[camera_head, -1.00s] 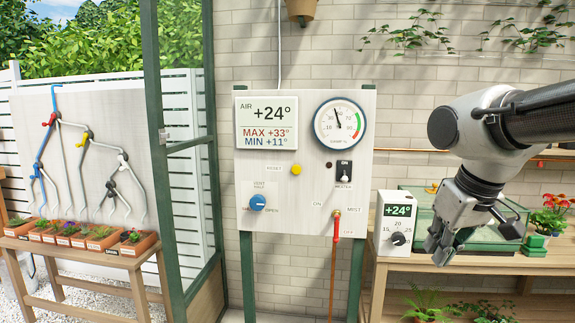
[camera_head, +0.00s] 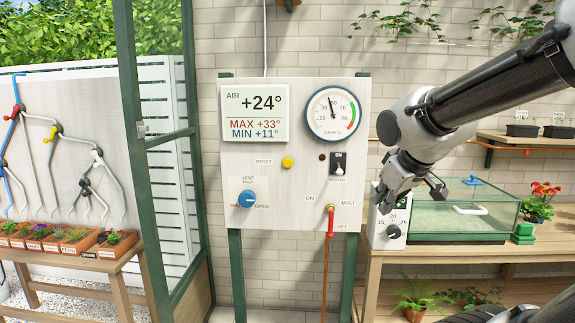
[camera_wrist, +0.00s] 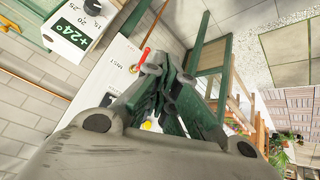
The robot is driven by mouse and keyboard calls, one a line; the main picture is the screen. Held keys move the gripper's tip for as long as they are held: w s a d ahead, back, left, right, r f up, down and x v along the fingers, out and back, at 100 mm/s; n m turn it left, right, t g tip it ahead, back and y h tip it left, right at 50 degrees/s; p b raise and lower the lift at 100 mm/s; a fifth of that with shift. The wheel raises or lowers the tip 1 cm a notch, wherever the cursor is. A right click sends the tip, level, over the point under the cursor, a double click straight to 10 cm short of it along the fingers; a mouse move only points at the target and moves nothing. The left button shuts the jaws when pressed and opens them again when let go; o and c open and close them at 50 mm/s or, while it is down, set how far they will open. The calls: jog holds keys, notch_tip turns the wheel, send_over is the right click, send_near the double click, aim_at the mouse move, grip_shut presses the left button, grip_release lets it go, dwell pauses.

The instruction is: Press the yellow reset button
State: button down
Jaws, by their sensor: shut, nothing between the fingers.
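The yellow reset button (camera_head: 287,162) sits on the pale control panel (camera_head: 295,215), right of the RESET label and below the AIR display. In the wrist view a small yellow spot (camera_wrist: 147,125) shows beside my fingers; it looks like the button, partly hidden. My gripper (camera_head: 386,205) is to the right of the panel, in front of the thermostat box, apart from the button. Its fingers (camera_wrist: 165,68) are shut and empty in the wrist view.
The panel also carries a blue vent knob (camera_head: 247,199), a black heater switch (camera_head: 338,167), a red mist lever (camera_head: 331,220) and a round gauge (camera_head: 334,115). The thermostat box (camera_head: 385,236) and a glass tank (camera_head: 465,215) stand on the right bench. A green post (camera_head: 133,150) stands left.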

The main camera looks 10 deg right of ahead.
aim_at(287, 163)
jog(key=w+a+n+t+y, duration=0.1)
jog(key=w+a+n+t, duration=0.15)
jog(key=w, duration=0.65)
jog(key=w+a+n+t+y, duration=0.15)
jog(key=w+a+n, duration=0.25)
jog(key=w, duration=0.5)
jog(key=w+a+n+t+y, duration=0.3)
jog(key=w+a+n+y, duration=0.2)
jog(key=w+a, duration=0.3)
jog(key=shift+a+r+n+t+y, duration=0.25)
jog(key=shift+a+n+t+y, duration=0.25)
jog(key=shift+a, duration=0.7)
jog(key=shift+w+d, duration=0.45)
jog(key=shift+w, duration=0.95)
jog(key=shift+w+d, duration=0.5)
jog(key=shift+w, duration=0.9)
jog(key=shift+w+d, duration=0.45)
jog(key=shift+w, duration=0.95)
jog(key=shift+w+d, duration=0.15)
jog(key=shift+w, duration=0.25)
